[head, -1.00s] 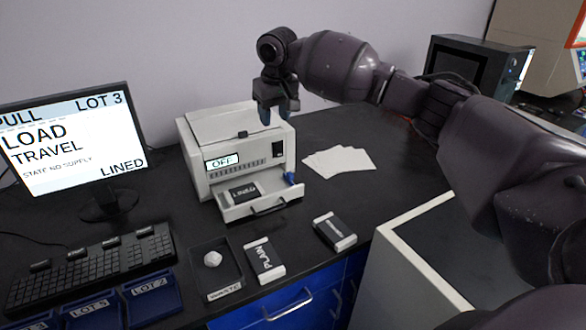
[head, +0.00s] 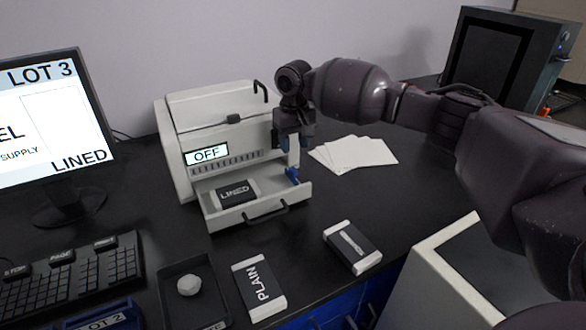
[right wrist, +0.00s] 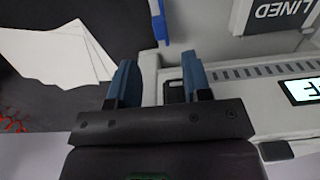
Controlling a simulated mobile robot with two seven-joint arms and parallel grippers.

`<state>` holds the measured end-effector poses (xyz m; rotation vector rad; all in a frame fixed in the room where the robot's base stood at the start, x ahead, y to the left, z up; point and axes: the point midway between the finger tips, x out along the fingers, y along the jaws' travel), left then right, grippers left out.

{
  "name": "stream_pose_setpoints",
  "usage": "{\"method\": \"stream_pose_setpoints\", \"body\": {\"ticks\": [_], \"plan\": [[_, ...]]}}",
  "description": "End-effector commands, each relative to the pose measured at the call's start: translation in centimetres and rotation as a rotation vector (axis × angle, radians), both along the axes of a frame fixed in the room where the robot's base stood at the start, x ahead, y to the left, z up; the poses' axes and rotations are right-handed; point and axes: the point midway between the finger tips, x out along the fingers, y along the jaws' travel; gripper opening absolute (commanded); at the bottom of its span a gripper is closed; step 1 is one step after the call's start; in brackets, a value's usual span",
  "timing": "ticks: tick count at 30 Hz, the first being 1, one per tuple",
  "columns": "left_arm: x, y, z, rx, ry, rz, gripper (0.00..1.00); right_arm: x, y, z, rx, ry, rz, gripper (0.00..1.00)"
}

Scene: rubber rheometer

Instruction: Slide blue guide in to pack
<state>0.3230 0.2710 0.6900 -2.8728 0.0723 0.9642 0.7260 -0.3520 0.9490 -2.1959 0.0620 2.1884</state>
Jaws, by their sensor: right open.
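The blue guide (head: 292,174) sits at the right end of the pulled-out drawer (head: 258,210) of the white machine; it also shows in the right wrist view (right wrist: 159,24). The pack (head: 234,192), dark with a LINED label, lies in the drawer to the left of the guide, with a gap between them. My right gripper (head: 293,146) points down at the machine's front right corner, just above and behind the guide. In the right wrist view its blue fingers (right wrist: 160,70) are apart with no object held, and the guide lies beyond the fingertips. My left gripper is out of view.
The machine's display (head: 206,154) reads OFF. White sheets (head: 353,156) lie to its right. A PLAIN pack (head: 259,288), another dark pack (head: 352,247) and a black tray (head: 192,300) with a white lump are in front. A monitor (head: 40,130) stands left.

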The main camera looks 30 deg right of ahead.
Motion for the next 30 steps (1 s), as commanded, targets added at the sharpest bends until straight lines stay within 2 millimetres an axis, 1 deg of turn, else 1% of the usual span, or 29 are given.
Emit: {"method": "stream_pose_setpoints", "body": {"ticks": [1,3,9,12,18,27,29,30], "plan": [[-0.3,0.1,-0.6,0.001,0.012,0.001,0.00,-0.1,0.0,-1.6,-0.001,0.009,0.000,0.45],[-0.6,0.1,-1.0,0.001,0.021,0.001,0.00,-0.1,0.0,-3.0,-0.001,0.010,0.000,0.45],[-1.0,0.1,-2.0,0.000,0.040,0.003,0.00,-0.1,-0.1,-6.1,-0.001,0.010,-0.001,0.45],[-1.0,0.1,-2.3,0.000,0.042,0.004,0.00,0.0,0.0,-7.2,-0.001,0.007,-0.002,0.45],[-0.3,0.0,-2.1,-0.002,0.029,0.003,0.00,0.0,-0.1,-8.2,-0.001,0.004,-0.001,0.45],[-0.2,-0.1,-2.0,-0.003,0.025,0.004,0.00,0.0,0.0,-8.2,-0.001,0.002,-0.001,0.45],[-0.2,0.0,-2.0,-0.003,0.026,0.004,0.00,0.0,0.0,-8.2,-0.001,0.003,-0.001,0.37],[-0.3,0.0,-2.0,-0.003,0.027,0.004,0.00,0.0,0.0,-8.2,-0.001,0.003,-0.001,0.31]]}}
